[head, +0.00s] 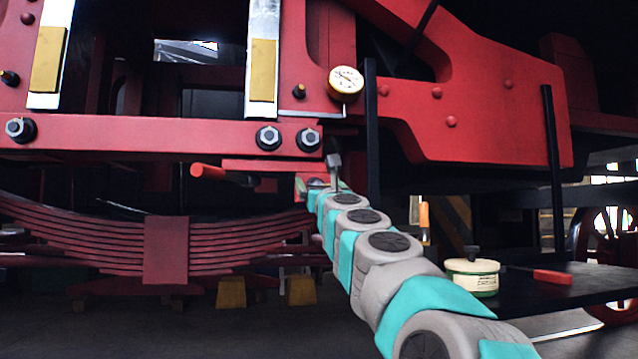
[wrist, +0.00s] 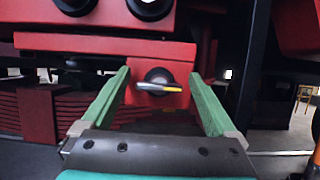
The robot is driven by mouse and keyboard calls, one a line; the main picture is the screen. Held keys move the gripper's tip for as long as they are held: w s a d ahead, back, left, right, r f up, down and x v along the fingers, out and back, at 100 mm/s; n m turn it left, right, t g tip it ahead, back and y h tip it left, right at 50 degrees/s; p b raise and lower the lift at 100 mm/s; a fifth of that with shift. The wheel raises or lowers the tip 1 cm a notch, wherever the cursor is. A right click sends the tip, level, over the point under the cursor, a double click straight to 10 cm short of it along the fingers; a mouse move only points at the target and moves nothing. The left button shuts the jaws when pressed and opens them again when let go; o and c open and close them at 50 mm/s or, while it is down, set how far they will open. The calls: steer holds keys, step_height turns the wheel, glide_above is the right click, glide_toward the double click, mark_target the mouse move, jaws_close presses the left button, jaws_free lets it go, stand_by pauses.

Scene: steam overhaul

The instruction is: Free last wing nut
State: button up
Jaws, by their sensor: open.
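The wing nut (wrist: 158,87) shows in the wrist view as a flat bar, part silver and part yellow. It lies roughly level across a dark round stud on a red block (wrist: 178,102). My gripper (wrist: 159,74) is open, with its two green fingers spread wide left and right of the nut. The nut sits between the fingers in the picture, with clear gaps on both sides. I cannot tell how deep the fingertips reach. In the head view my arm runs up to the block under the red beam, and it hides the nut and most of the gripper.
A red beam (head: 150,133) with large hex nuts (head: 268,137) runs just above. A red-handled bar (head: 208,171) sticks out left of the arm, over a leaf spring (head: 165,250). Dark posts (head: 371,130) stand to the right. A tin (head: 473,277) sits on a dark shelf (head: 540,292).

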steer(key=c, duration=1.4)
steer(key=shift+o, duration=0.2)
steer(key=shift+n, duration=0.4)
steer(key=n+g+y+p, duration=0.1)
steer(key=n, duration=0.3)
steer(key=n+g+y+p, duration=0.1)
steer(key=n+y, duration=0.1)
steer(key=n, duration=0.1)
steer(key=shift+r+n+y, duration=0.1)
steer(key=shift+n+y, duration=0.2)
steer(key=shift+n, duration=0.1)
steer(key=n+g+y+p, duration=0.1)
steer(key=n+p, duration=0.1)
steer(key=n, duration=0.1)
steer(key=n+g+y+p, duration=0.1)
steer(key=n+p, duration=0.1)
steer(key=n, duration=0.2)
steer(key=shift+g, duration=0.4)
steer(key=n+g+p, duration=0.2)
steer(key=n+p, duration=0.1)
steer(key=n, duration=0.2)
steer(key=shift+n, duration=0.3)
steer(key=n+g+p, duration=0.1)
steer(key=n, duration=0.1)
steer(key=n+h+p, duration=0.1)
steer(key=n, duration=0.1)
steer(key=shift+g+h, duration=0.3)
steer(key=shift+g, duration=0.1)
steer(key=shift+f+n, duration=0.2)
steer(key=shift+n, duration=0.2)
